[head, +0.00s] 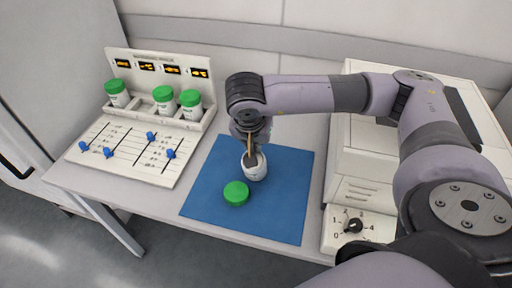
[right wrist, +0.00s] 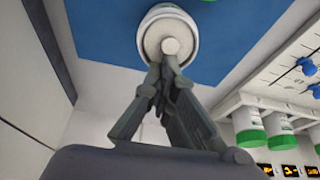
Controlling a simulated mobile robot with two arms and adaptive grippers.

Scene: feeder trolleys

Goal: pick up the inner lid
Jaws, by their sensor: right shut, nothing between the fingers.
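A white jar (head: 257,173) stands uncapped on the blue mat (head: 283,208). In the right wrist view the jar (right wrist: 167,12) is seen from above. The inner lid (right wrist: 152,42), a pale grey disc with a round light knob (right wrist: 170,46), sits inside its rim. The jar's green screw cap (head: 236,193) lies on the mat in front of the jar. My right gripper (head: 249,155) points down at the jar's mouth. In the right wrist view its fingertips (right wrist: 163,66) are together at the knob, with nothing between them. My left gripper is not in view.
At the left, a white panel (head: 123,152) with blue sliders (head: 151,136) has a rack holding green-capped jars (head: 163,96) and lit displays. At the right stands a white machine (head: 372,195) with a black dial (head: 354,226). The mat around the jar is mostly clear.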

